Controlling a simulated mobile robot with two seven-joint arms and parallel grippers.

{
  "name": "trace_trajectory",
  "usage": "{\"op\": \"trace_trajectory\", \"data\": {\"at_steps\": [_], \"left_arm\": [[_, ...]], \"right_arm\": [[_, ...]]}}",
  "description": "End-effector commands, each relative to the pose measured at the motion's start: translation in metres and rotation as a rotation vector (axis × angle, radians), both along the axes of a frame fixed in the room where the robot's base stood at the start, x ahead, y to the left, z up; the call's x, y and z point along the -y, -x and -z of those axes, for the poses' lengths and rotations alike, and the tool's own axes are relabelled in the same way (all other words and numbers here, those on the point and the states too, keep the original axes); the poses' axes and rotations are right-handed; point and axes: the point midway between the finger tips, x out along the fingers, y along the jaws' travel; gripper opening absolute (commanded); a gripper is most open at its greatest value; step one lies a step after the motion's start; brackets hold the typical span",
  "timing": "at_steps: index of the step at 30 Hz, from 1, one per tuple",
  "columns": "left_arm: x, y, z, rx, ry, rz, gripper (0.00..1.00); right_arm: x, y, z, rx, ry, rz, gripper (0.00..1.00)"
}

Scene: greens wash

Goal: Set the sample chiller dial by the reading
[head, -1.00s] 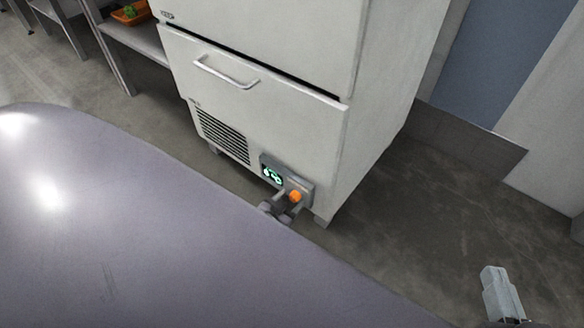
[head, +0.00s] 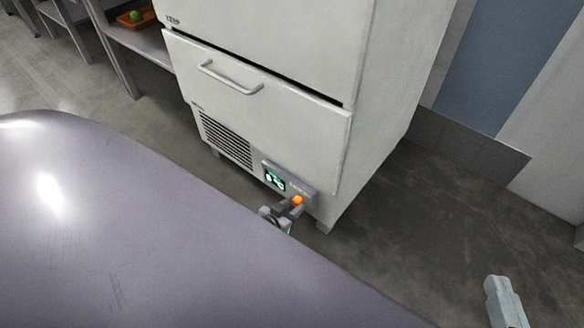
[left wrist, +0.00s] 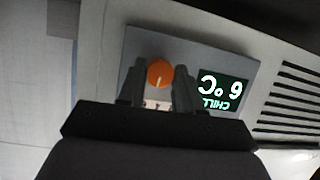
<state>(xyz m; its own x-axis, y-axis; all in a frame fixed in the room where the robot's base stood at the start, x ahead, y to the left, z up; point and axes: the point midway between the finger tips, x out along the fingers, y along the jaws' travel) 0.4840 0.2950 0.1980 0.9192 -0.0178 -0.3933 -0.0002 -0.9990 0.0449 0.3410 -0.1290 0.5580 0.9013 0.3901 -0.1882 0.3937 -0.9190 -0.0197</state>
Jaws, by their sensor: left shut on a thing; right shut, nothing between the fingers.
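The sample chiller (head: 275,125) is a pale cabinet with a grey control panel low on its front. The panel has an orange dial (head: 297,201) with a pale pointer mark and a lit display (head: 274,178). In the left wrist view the display (left wrist: 222,91) is upside down, with CHILL and one digit before °C; I cannot tell surely if it is 6 or 9. My left gripper (head: 290,208) is shut on the dial, one finger on each side of it in the left wrist view (left wrist: 160,82). My right gripper (head: 497,282) is shut and empty at the lower right.
A large glossy grey-violet surface (head: 120,220) fills the lower left in front of the chiller. A vent grille (head: 226,139) and a drawer handle (head: 230,78) are on the chiller's front. An orange tray (head: 136,18) sits on a shelf at the upper left. Floor at the right is clear.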

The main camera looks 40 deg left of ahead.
Motion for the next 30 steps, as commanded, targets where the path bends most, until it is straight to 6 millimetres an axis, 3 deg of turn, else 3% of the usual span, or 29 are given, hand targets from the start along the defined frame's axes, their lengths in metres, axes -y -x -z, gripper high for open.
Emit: {"op": "trace_trajectory", "data": {"at_steps": [15, 30], "left_arm": [[-0.0026, -0.0007, -0.0003, -0.024, 0.292, 0.001, 0.04], [-0.0029, -0.0008, -0.0004, -0.030, 0.375, -0.002, 0.04]], "right_arm": [[-0.0001, 0.0002, 0.0014, -0.003, 0.001, 0.000, 0.00], [-0.0001, 0.0003, 0.0017, -0.004, 0.001, -0.001, 0.00]]}}
